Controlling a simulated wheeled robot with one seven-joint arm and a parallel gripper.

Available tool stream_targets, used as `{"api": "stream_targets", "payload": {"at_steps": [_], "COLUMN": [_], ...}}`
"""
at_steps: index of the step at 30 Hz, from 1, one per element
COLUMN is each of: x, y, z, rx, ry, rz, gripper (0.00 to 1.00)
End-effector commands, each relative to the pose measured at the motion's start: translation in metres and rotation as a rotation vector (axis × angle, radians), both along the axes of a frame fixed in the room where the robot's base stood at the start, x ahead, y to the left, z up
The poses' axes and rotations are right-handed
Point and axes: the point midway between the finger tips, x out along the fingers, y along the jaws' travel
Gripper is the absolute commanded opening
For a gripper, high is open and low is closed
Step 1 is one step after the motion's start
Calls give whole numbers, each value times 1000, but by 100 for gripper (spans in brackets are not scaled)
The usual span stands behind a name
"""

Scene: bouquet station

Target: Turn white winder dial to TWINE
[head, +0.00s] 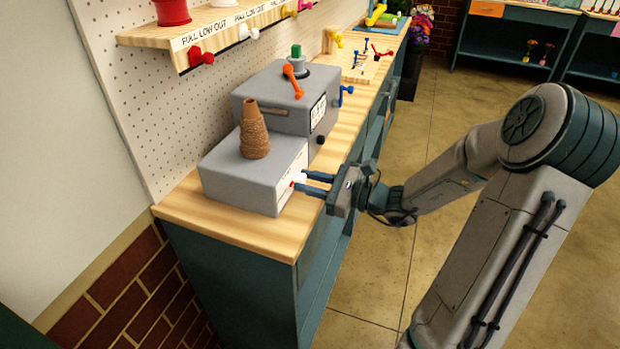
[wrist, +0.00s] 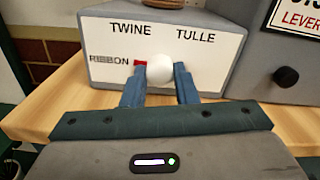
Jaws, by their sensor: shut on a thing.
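The white winder dial (wrist: 159,72) is on the white front panel (wrist: 110,52) of a grey winder box (head: 235,185). In the wrist view the panel reads RIBBON at left, TWINE at upper left and TULLE at upper right. My gripper (head: 304,181) reaches the panel from the right in the head view. Its two blue fingers are shut on the dial, one on each side, in the wrist view. The fingers hide the lower sides of the dial.
A twine cone (head: 255,140) stands on the winder box. Behind it is a larger grey machine (head: 275,115) with an orange lever (head: 293,80) and a black knob (wrist: 287,76). The wooden bench top (head: 225,229) is clear in front. A pegboard shelf (head: 200,33) hangs above.

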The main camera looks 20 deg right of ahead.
Motion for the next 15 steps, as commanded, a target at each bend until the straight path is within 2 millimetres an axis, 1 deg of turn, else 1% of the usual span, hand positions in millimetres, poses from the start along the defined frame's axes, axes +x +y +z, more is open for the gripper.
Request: {"api": "stream_targets", "payload": {"at_steps": [1,4,15], "x": [0,0,-1], "y": [1,1,1], "z": [5,7,8], "rx": [16,54,252], "ry": [22,75,348], "rz": [2,2,2], "gripper": [4,4,4]}}
